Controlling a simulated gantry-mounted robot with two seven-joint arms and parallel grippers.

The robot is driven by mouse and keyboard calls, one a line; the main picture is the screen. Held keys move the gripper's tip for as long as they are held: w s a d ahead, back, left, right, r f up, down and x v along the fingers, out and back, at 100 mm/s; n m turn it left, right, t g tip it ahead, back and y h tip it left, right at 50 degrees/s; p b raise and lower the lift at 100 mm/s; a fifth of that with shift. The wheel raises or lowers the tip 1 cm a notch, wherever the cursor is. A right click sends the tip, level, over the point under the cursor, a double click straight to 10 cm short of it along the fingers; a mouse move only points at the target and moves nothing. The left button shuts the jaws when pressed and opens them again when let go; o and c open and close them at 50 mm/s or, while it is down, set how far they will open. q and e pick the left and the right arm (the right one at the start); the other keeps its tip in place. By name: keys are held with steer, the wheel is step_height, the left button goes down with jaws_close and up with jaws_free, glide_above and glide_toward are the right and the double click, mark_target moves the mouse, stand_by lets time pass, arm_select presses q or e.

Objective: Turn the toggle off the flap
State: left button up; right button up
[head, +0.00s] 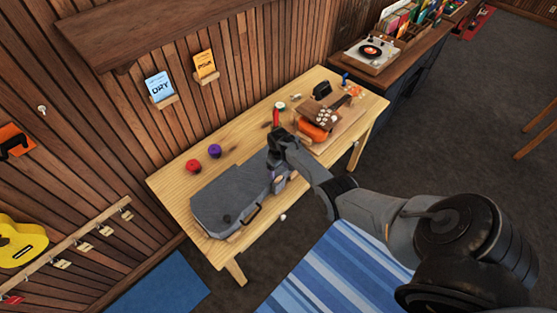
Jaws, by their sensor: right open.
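A grey ukulele-shaped case (229,196) lies closed on the light wooden table (172,184), its handle (252,215) on the front side. My right gripper (276,162) points down at the right, narrow end of the case. It is open, and nothing shows between its fingers. A small pale purplish patch (280,186) shows at that end of the case, just below the gripper. The toggle and flap are too small or hidden behind the gripper to tell apart, so I cannot tell how the toggle is turned. My left gripper is out of view.
A red lidded pot (193,165) and a purple one (215,151) stand behind the case. A red upright item (276,118) is just behind the gripper. A wooden stand with an orange item (314,132) is to the right. The table's left end is clear.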

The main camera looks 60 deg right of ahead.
mark_target(280, 179)
steer(key=shift+r+p, duration=0.35)
steer(key=shift+r, duration=2)
steer(key=s+a+f+n+g, duration=0.1)
steer(key=s+a+f+g, duration=0.1)
steer(key=s+f, duration=0.4)
steer(key=s+a+f+g, duration=0.1)
steer(key=s+f, duration=0.3)
steer(key=s, duration=0.5)
steer(key=s+a+n+h, duration=0.2)
steer(key=s+a+n, duration=0.1)
steer(key=s+a, duration=0.45)
steer(key=s+a+r+n+t+p, duration=0.1)
steer(key=a+r+t, duration=0.1)
steer(key=a+r, duration=0.55)
steer(key=s+a+r+n+t, duration=0.1)
steer(key=a+r, duration=0.3)
steer(key=a, duration=0.6)
steer(key=w+a+r+t+y, duration=0.1)
steer(key=a+r, duration=0.2)
steer(key=r, duration=0.4)
steer(key=w+a+r+m+t+y, duration=0.1)
steer(key=w+a+r+t, duration=0.1)
steer(key=r, duration=0.5)
steer(key=shift+w+a+r+t, duration=0.2)
steer(key=shift+a+r+t, duration=0.1)
steer(key=shift+a, duration=0.5)
